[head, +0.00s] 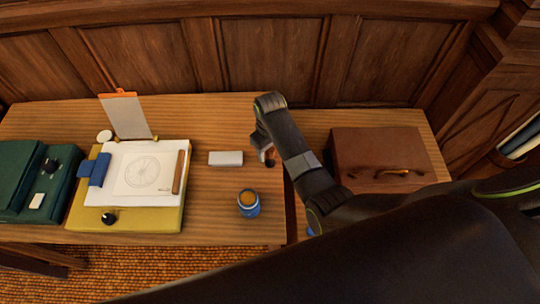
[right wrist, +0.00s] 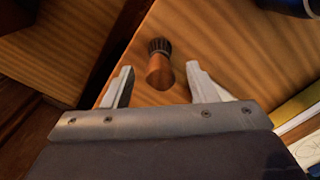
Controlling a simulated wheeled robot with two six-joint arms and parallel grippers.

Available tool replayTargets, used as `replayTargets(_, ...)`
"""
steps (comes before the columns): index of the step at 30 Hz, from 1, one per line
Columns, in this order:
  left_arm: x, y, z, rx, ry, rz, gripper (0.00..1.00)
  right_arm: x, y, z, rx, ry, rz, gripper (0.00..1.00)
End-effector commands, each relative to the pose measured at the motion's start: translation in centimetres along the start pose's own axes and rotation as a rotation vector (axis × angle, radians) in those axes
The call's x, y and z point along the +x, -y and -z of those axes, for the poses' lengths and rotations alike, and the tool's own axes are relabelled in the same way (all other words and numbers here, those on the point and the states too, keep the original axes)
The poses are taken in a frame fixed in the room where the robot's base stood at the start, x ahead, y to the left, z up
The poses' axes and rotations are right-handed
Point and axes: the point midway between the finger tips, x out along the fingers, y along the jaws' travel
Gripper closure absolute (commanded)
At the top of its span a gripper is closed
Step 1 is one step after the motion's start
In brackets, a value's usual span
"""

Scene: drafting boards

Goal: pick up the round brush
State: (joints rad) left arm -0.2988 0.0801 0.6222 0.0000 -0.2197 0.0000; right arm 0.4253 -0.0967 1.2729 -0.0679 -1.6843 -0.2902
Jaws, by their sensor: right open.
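The round brush (right wrist: 159,66) has a wooden handle and dark bristles. In the right wrist view it lies on the wood tabletop, between and slightly beyond the fingers of my right gripper (right wrist: 160,78). The fingers are open, with a gap on both sides of the handle. In the head view my right gripper (head: 264,153) is low over the table's right part, and my arm hides most of the brush. My left gripper is not in view.
A white block (head: 225,158) lies left of the gripper, and a blue jar (head: 248,211) stands in front. A yellow board (head: 150,217) with paper and a green case (head: 18,180) are further left. A brown case (head: 375,150) stands right. Wood panelling (head: 270,55) rises behind.

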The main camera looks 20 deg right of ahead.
Motion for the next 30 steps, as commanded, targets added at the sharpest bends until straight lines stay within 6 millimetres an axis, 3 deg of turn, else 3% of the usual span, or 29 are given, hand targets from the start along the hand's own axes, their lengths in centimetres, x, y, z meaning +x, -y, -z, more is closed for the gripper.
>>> replayTargets(9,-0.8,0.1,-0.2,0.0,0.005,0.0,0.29,3.5,0.0,-0.1,0.001,0.003,0.001,0.47)
replayTargets(19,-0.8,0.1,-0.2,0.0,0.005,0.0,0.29,4.0,0.0,-0.1,0.001,0.0,0.0,0.47)
replayTargets(30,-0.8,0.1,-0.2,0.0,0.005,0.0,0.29,4.0,0.0,-0.1,0.0,0.0,0.0,0.94)
